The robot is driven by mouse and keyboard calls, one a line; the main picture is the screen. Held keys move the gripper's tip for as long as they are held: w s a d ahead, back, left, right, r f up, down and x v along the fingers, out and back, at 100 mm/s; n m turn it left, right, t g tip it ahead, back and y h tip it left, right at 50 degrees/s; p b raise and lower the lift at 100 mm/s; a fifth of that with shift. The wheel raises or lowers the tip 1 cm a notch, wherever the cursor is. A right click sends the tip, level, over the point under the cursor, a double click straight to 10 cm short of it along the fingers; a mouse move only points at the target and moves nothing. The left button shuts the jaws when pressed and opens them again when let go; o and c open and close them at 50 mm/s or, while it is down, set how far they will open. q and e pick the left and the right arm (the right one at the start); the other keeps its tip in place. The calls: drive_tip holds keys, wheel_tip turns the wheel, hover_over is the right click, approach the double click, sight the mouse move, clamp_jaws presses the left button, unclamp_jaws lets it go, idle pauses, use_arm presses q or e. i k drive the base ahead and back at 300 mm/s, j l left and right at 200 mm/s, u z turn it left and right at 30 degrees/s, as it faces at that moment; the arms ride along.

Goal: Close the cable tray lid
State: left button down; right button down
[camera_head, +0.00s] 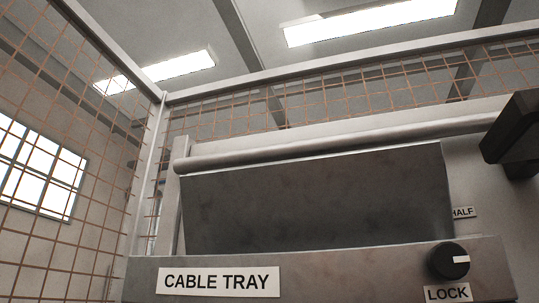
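The cable tray front (360,267) is a grey panel low in view, with a white CABLE TRAY label (218,281). A dark grey flat plate (318,200), which looks like the lid, stands tilted up behind the front's upper edge. Its top edge lies just below a long round bar (330,144). The plate's lower edge and the tray's inside are hidden by the front. A round black knob (447,261) with a white mark sits above a LOCK label (448,293). I see no gripper that I can make out.
A dark blocky thing (514,130) juts in at the right edge; I cannot tell what it is. A small HALF label (463,212) is right of the plate. Wire mesh fencing (75,150) stands left and behind. A window (40,170) shows at left.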

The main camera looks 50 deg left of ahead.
sight(398, 194)
drive_tip(key=l+u, duration=0.1)
drive_tip(key=u, duration=0.5)
drive_tip(key=k+l+u, duration=0.3)
drive_tip(key=u, duration=0.15)
drive_tip(key=k+l+u, duration=0.15)
drive_tip(key=k+u, duration=0.25)
drive_tip(key=k+l+u, duration=0.1)
drive_tip(key=k, duration=0.3)
drive_tip(key=k+l, duration=0.25)
drive_tip(key=k, duration=0.15)
drive_tip(key=u, duration=0.05)
